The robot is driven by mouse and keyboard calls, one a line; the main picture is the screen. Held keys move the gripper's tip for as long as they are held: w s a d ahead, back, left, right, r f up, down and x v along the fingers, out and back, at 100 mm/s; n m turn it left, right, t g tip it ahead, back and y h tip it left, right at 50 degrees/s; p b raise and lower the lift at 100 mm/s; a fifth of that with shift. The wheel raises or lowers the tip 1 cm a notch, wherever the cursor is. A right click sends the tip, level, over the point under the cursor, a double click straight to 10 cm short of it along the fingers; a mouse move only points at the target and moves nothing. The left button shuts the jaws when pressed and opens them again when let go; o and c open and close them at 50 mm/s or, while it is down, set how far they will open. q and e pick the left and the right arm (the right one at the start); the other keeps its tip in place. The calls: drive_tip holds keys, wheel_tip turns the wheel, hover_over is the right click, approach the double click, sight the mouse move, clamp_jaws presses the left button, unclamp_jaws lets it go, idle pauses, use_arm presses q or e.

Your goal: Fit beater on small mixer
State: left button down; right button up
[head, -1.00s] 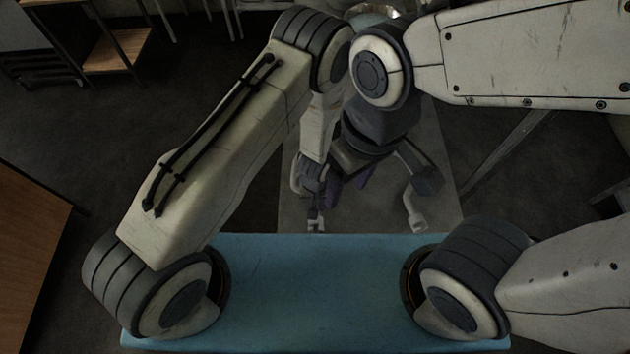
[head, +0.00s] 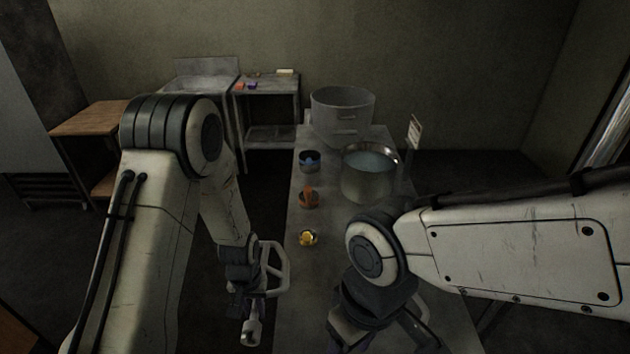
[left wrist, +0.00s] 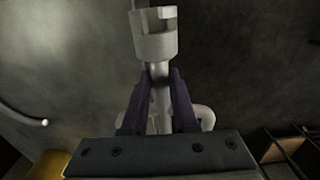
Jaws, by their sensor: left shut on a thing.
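My left gripper (head: 243,287) is shut on a pale grey beater (head: 279,270) over the left side of the long grey table. The beater's looped frame sticks out to the right of the fingers, and its notched socket end (head: 251,333) hangs below them. In the left wrist view the socket (left wrist: 155,40) and shaft stand between the purple fingers (left wrist: 158,95). My right gripper (head: 355,338) is at the bottom edge of the head view, its fingers mostly cut off. A grey piece (head: 418,328) shows beside it. I cannot tell whether that is the small mixer.
On the table (head: 305,275) stand a pot of pale liquid (head: 366,185), a large grey drum (head: 342,120), and small bowls: blue (head: 310,162), orange (head: 308,198), yellow (head: 308,238). A sign (head: 413,132) stands behind the pot. A sink and side table (head: 268,88) are at the back.

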use_arm(q)
drive_tip(key=a, duration=0.1)
drive_tip(key=a+r, duration=0.2)
drive_tip(key=a, duration=0.1)
drive_tip(key=shift+s+b, duration=0.2)
drive_tip(key=shift+b, duration=0.1)
